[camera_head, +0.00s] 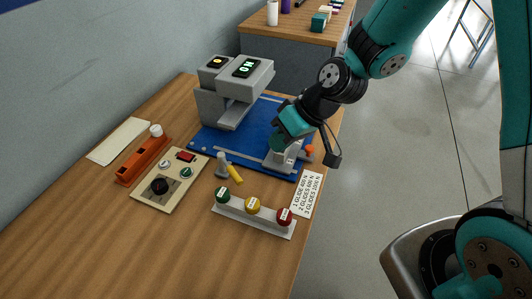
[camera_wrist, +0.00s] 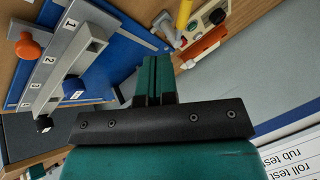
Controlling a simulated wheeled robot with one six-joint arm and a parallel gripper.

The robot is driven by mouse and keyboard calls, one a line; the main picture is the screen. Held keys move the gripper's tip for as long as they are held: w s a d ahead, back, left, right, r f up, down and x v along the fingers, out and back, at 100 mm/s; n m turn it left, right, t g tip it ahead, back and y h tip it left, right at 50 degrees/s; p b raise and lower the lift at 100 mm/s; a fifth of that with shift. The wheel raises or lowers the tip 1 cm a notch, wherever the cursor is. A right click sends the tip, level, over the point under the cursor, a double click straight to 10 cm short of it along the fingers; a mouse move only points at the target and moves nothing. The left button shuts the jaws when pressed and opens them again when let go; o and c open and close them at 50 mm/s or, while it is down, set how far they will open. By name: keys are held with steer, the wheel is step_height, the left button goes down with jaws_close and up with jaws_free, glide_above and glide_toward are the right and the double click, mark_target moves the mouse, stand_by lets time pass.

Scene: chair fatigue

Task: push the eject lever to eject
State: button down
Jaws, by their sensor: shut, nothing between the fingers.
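An orange knob (camera_head: 310,149) sits at the right end of the grey numbered block (camera_head: 279,160) on the blue plate (camera_head: 209,145); no label names it as the eject lever. In the wrist view the orange knob (camera_wrist: 28,46) is at the upper left, beside the block (camera_wrist: 62,62) with its number labels. A yellow-handled lever (camera_head: 235,174) stands at the plate's front edge; its yellow handle (camera_wrist: 184,14) shows at the top of the wrist view. My gripper (camera_head: 278,143) is shut and empty, just above or beside the block. Whether it touches is unclear. Its closed fingers (camera_wrist: 153,75) point up the wrist view.
A grey machine (camera_head: 237,88) with displays stands at the back of the plate. A control box (camera_head: 170,181), an orange holder (camera_head: 143,161) and a strip (camera_head: 252,217) with green, yellow and red caps lie nearby. The front of the wooden table is clear.

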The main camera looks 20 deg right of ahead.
steer(key=shift+v, duration=1.2)
